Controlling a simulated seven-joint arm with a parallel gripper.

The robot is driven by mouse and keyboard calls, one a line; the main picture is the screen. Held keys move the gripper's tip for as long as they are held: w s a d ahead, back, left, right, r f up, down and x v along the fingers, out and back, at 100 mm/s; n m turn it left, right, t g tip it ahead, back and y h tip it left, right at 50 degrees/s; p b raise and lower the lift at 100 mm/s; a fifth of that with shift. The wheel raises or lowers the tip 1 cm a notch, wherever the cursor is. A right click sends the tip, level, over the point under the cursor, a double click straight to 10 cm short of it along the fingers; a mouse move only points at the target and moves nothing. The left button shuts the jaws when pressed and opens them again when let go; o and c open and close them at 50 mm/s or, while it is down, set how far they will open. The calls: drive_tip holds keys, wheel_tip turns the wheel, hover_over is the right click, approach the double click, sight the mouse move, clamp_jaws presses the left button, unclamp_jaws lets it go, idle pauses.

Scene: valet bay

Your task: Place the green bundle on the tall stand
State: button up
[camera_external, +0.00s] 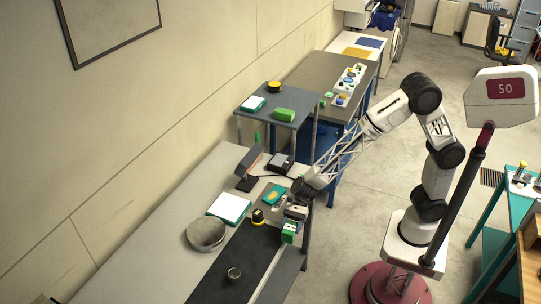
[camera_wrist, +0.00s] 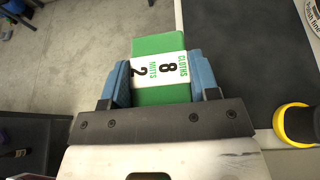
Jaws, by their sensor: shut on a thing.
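My gripper (camera_external: 294,213) is shut on a green bundle (camera_external: 289,234) near the front edge of the long bench. In the wrist view, the blue fingers of my gripper (camera_wrist: 160,82) press both sides of the green bundle (camera_wrist: 160,45). The bundle has a white label reading "CLOTHS 8 MITTS 2". Whether its underside touches anything is hidden. A raised grey-topped stand (camera_external: 293,98), seemingly the tall stand, rises beyond the long bench. Another green bundle (camera_external: 285,115) lies on it, with a yellow-and-black round item (camera_external: 273,87) and a white-and-teal pad (camera_external: 252,103).
A dark angled panel (camera_external: 249,163) stands between my gripper and the stand.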

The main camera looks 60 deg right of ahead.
sight(291, 226)
wheel_tip(291, 226, up, 23)
drive_tip(key=w+d+m+t+h, duration=0.1)
drive_tip(key=w+d+m+t, duration=0.15)
drive_tip(key=w+d, duration=0.7)
drive_tip(key=w+d+m+t+h, duration=0.1)
drive_tip(key=w+d+m+t, duration=0.15)
drive_tip(key=d, duration=1.35)
drive_tip(key=w+d+m+t, duration=0.25)
drive_tip(key=w+d, duration=0.35)
drive_tip(key=d, duration=0.7)
drive_tip(key=s+d+m+t+h, duration=0.2)
drive_tip(key=d+m+t+h, duration=0.1)
drive_tip(key=d, duration=1.6)
drive_tip(key=s+d+m+t+h, duration=0.2)
drive_tip(key=d+m+t+h, duration=0.15)
drive_tip(key=d, duration=1.55)
drive_tip(key=shift+g, duration=0.3)
drive_tip(key=f, duration=0.5)
drive_tip(key=shift+d, duration=0.3)
drive_tip(key=shift+w+f, duration=0.1)
drive_tip(key=shift+w, duration=0.05)
